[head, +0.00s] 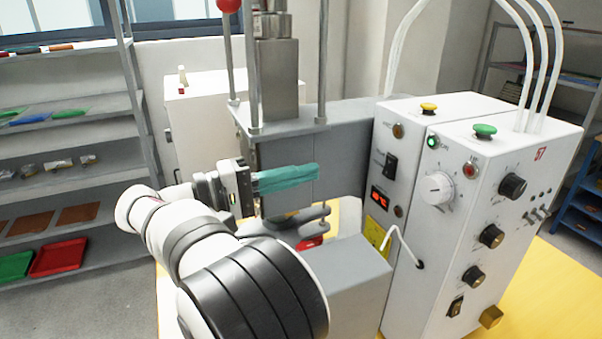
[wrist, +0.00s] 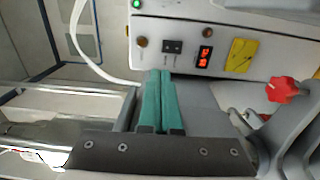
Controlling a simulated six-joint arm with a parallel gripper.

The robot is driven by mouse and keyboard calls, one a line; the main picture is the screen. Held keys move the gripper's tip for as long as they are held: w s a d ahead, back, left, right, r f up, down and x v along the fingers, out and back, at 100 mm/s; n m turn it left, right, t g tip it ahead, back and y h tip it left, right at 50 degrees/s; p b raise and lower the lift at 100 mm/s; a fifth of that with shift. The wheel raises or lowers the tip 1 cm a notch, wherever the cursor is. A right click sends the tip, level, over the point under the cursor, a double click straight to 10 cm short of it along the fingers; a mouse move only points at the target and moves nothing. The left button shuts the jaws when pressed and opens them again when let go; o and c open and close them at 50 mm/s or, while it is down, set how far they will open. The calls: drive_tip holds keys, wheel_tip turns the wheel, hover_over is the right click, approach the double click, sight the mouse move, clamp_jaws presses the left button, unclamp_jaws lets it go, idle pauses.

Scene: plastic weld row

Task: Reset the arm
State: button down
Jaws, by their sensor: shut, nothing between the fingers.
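My gripper (head: 318,170) has teal fingers and is shut with nothing between them. In the head view it points right, in front of the grey frame of the welding machine (head: 345,125). In the wrist view the two teal fingers of my gripper (wrist: 161,72) lie side by side, pointing up toward the control box's front panel. The white control box (head: 455,215) stands right of the gripper, and its panel also shows in the wrist view (wrist: 180,75).
A red knob (wrist: 283,90) sits right of the fingers in the wrist view. The machine's grey base block (head: 350,275) is below the gripper. Vertical rods and a red ball (head: 229,5) rise above. Shelves (head: 70,105) with coloured trays stand at left.

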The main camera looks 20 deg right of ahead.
drive_tip(key=s+a+f+n+t+y, duration=0.25)
drive_tip(key=a+f+t+y, duration=0.25)
drive_tip(key=a+f+y, duration=0.6)
drive_tip(key=s+a+f+m+g+y, duration=0.1)
drive_tip(key=s+f+m+y, duration=0.3)
drive_tip(key=s, duration=0.8)
drive_tip(key=s+f+m+g+y, duration=0.4)
drive_tip(key=s+f, duration=0.3)
drive_tip(key=s, duration=0.6)
drive_tip(key=shift+a+y, duration=0.35)
drive_tip(key=shift+y, duration=0.15)
drive_tip(key=shift+f, duration=0.1)
